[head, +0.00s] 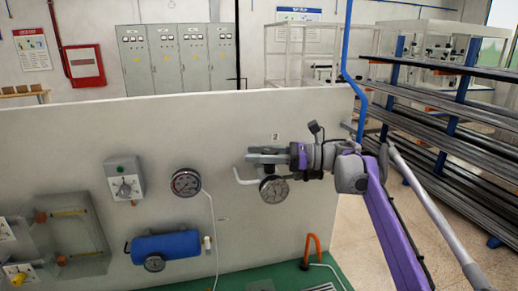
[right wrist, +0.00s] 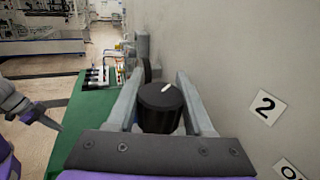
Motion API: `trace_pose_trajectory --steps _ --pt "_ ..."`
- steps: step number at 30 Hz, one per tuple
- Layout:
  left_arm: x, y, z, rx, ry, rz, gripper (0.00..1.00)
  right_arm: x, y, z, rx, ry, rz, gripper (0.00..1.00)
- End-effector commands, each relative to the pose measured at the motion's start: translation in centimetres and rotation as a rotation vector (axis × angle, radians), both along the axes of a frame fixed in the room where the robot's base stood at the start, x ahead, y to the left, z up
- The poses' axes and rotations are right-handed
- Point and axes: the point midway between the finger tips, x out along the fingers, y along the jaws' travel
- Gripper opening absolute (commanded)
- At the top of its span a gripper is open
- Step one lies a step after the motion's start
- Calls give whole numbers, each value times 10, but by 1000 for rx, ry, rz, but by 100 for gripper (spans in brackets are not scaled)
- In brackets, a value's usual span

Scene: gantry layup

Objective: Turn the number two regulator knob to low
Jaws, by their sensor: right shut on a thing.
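My right gripper (head: 262,155) reaches in from the right along the front of the pale panel, its fingers pointing left. In the right wrist view the gripper (right wrist: 160,105) has one finger on each side of a black round knob (right wrist: 160,108) with a white pointer line, and is shut on it. The pointer leans up and to the right in that view. A label with the number 2 (right wrist: 266,107) is on the panel beside the knob. In the head view the fingers hide the knob. A purple and grey part of my other arm shows at the left of the wrist view; its jaws are unclear.
The panel (head: 80,130) also carries a round gauge (head: 273,189) just below my right gripper, another gauge (head: 186,182), a grey dial box (head: 125,182) and a blue tank (head: 166,246). A green surface (head: 290,279) lies below. Racks with long bars (head: 440,120) stand at right.

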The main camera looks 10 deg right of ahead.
Motion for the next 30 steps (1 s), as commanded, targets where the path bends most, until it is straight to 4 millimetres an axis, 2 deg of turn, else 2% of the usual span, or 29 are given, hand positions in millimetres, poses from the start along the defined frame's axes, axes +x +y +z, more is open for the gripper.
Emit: trace_pose_trajectory --steps 6,15,30 --pt "1 0 2 0 -3 0 0 -3 1 0 3 -1 173 0" --pt "1 0 2 0 -3 0 0 -9 2 0 3 0 330 0" --pt "1 0 2 0 -3 0 0 -11 2 0 3 -1 386 0"
